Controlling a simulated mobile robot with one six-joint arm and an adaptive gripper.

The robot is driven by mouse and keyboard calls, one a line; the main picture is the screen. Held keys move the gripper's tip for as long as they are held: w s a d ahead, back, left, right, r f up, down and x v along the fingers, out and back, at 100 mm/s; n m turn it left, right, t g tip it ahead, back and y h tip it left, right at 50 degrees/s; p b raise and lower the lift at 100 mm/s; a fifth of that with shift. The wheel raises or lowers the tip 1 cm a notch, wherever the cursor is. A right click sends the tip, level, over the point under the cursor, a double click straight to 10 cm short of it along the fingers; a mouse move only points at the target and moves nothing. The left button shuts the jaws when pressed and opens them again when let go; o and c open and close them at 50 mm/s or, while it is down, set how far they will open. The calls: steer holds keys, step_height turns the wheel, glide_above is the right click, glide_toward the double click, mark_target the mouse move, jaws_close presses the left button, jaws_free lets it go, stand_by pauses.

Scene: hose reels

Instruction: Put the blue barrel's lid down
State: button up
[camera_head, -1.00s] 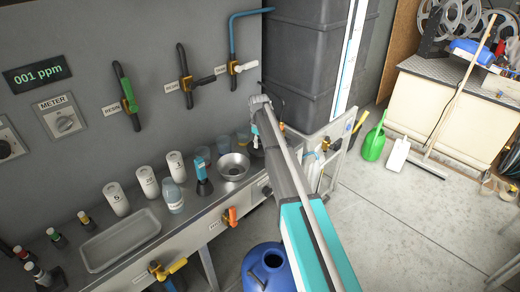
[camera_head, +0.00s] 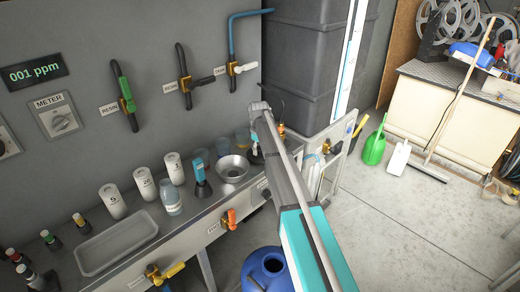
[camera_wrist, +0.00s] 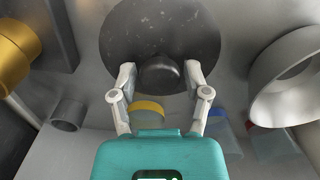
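In the wrist view a dark, speckled round lid (camera_wrist: 155,22) fills the top middle, with its rounded black knob (camera_wrist: 160,76) facing me. My gripper (camera_wrist: 162,78) has one finger on each side of this knob and appears closed on it. In the head view my gripper (camera_head: 256,148) is at the far end of my arm, over the back right end of the bench; the lid is hard to make out there. The blue barrel (camera_head: 262,278) stands on the floor at the bottom, partly cut off, with a dark round opening in its top.
The steel bench (camera_head: 160,240) carries a metal bowl (camera_head: 233,168), white canisters, beakers and a tray (camera_head: 116,243). Valves stick out from its front. A tall grey tank (camera_head: 305,60) stands behind my gripper. The floor (camera_head: 400,235) to the right is mostly clear.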

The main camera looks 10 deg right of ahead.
mark_target(259, 148)
steer(key=shift+o, duration=0.3)
steer(key=shift+r, duration=0.2)
step_height(259, 148, up, 12)
steer(key=p, duration=1.2)
stand_by(0.8)
steer(key=s+m, duration=0.9)
steer(key=s, duration=2.6)
steer(key=shift+s+d, duration=0.3)
steer(key=shift+d, duration=0.1)
